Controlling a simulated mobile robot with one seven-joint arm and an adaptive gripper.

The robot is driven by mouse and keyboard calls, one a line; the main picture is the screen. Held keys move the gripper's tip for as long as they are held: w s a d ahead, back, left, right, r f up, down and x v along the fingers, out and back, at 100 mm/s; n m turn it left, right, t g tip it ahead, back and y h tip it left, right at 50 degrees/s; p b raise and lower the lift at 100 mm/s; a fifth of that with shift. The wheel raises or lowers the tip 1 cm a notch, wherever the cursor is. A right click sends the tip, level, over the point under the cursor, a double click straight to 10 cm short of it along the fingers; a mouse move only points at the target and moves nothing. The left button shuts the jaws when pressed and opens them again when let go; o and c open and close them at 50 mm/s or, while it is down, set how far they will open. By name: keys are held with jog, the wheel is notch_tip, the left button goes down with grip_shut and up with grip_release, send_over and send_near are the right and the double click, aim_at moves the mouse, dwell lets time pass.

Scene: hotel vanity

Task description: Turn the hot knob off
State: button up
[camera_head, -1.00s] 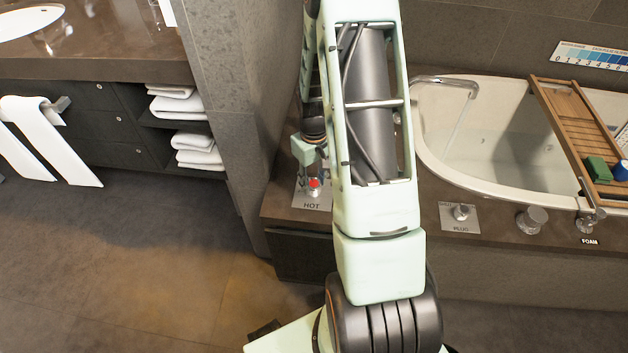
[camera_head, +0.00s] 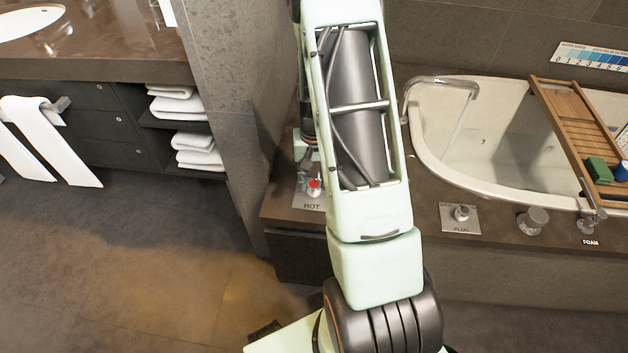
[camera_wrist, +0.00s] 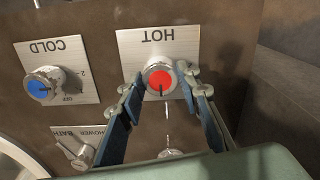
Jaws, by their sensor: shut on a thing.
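The hot knob (camera_wrist: 160,80) has a red cap and a silver rim, on a metal plate marked HOT (camera_wrist: 185,45) that appears upside down in the wrist view. A dark pointer line on the cap points down in that view. My gripper (camera_wrist: 163,84) has one finger on each side of the knob and is shut on it. In the head view the hot knob (camera_head: 314,186) shows beside my arm, on the tub's corner ledge. My gripper (camera_head: 312,172) is partly hidden there by my arm.
The blue-capped cold knob (camera_wrist: 40,88) and a bath/shower lever (camera_wrist: 75,150) are nearby in the wrist view. The tub (camera_head: 480,180) has a spout (camera_head: 440,82), a plug knob (camera_head: 461,213) and a wooden tray (camera_head: 575,120). A stone wall (camera_head: 235,110) stands close left.

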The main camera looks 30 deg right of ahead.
aim_at(314, 184)
dwell(0.3)
jog(key=o, duration=1.2)
jog(key=shift+c, duration=0.2)
notch_tip(314, 184, up, 12)
jog(key=shift+r, duration=0.1)
